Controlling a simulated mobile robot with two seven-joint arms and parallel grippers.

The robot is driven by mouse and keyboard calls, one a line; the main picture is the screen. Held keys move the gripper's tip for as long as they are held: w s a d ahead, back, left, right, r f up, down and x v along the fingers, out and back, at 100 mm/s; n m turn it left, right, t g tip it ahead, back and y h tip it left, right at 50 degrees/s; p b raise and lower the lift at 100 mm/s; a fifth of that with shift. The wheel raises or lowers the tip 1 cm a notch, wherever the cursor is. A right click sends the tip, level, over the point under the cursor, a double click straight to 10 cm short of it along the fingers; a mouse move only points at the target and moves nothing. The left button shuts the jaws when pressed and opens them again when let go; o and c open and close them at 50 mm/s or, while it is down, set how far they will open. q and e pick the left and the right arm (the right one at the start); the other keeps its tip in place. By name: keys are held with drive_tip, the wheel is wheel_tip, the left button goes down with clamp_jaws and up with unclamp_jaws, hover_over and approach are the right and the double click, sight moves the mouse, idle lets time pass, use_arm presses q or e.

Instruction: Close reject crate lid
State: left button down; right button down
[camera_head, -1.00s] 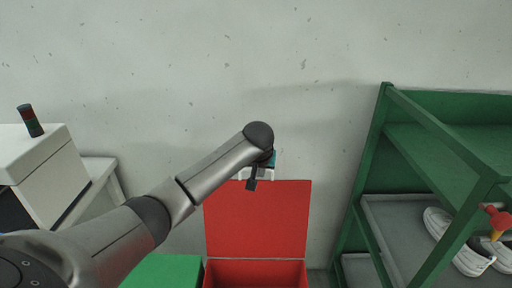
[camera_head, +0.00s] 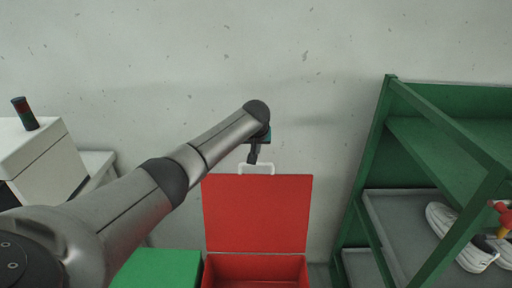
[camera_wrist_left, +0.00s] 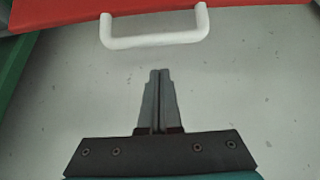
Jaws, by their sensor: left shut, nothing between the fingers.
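The red reject crate (camera_head: 222,270) stands at the bottom middle of the head view, against the wall. Its red lid (camera_head: 257,213) is open and stands upright at the back. A white handle (camera_head: 257,167) sits on the lid's top edge; the handle also shows at the top of the left wrist view (camera_wrist_left: 154,40). My left gripper (camera_head: 253,158) is just above and behind the handle in the head view. In the left wrist view its fingers (camera_wrist_left: 159,72) are shut and empty, apart from the handle. My right gripper is not in view.
A green box (camera_head: 160,269) stands left of the crate. A green rack (camera_head: 375,165) with grey trays and white shoes (camera_head: 462,240) stands at the right. A white machine (camera_head: 45,155) is at the left. The wall is close behind the lid.

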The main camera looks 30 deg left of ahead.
use_arm(q)
drive_tip(key=shift+s+d+f+p, duration=0.25)
drive_tip(key=shift+s+d+f, duration=0.15)
drive_tip(key=shift+s, duration=0.2)
drive_tip(key=shift+s+d+f+p, duration=0.2)
drive_tip(key=shift+s+d+f, duration=0.15)
drive_tip(key=shift+s, duration=0.25)
